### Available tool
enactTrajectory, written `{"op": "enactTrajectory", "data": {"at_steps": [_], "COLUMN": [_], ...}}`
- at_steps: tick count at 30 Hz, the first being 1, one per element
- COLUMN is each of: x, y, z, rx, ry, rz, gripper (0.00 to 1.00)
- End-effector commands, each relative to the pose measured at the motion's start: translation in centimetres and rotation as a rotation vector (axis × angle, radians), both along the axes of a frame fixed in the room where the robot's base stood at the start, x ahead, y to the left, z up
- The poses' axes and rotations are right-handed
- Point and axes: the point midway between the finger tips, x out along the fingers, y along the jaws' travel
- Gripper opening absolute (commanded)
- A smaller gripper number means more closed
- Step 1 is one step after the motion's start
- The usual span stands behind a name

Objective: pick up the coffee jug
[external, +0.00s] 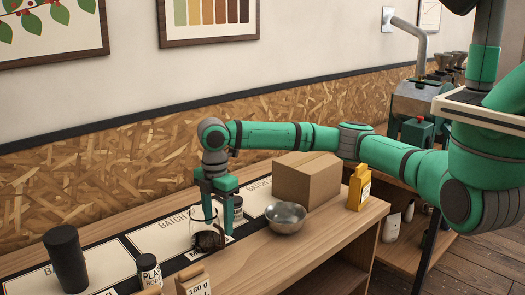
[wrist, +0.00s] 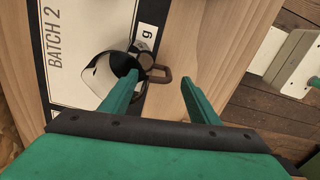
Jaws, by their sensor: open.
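The coffee jug (external: 205,241) is a clear glass vessel with dark content, standing on the batch mat (external: 165,235) on the wooden counter. In the wrist view the jug (wrist: 103,78) lies left of centre, with its brown handle (wrist: 163,74) pointing right. My gripper (external: 217,226) points down at the jug and partly hides it in the external view. In the wrist view my gripper (wrist: 160,78) is open, with the handle between the finger lines near the tips. The left finger overlaps the jug's edge; I cannot tell whether it touches.
A metal bowl (external: 285,218), a cardboard box (external: 307,180) and a yellow container (external: 358,187) stand to the right. A black cylinder (external: 66,259), a labelled dark jar (external: 148,272) and a labelled bag (external: 196,286) stand to the left and front. The counter's front edge is close.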

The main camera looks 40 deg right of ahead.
Motion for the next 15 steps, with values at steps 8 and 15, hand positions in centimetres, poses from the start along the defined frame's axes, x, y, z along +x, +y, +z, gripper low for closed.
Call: {"op": "enactTrajectory", "data": {"at_steps": [8, 15], "x": [0.0, 0.0], "y": [0.1, 0.1], "z": [-2.9, -3.0], "rx": [0.0, 0.0], "ry": [0.0, 0.0], "rz": [-0.002, -0.002], "gripper": [0.55, 0.55]}}
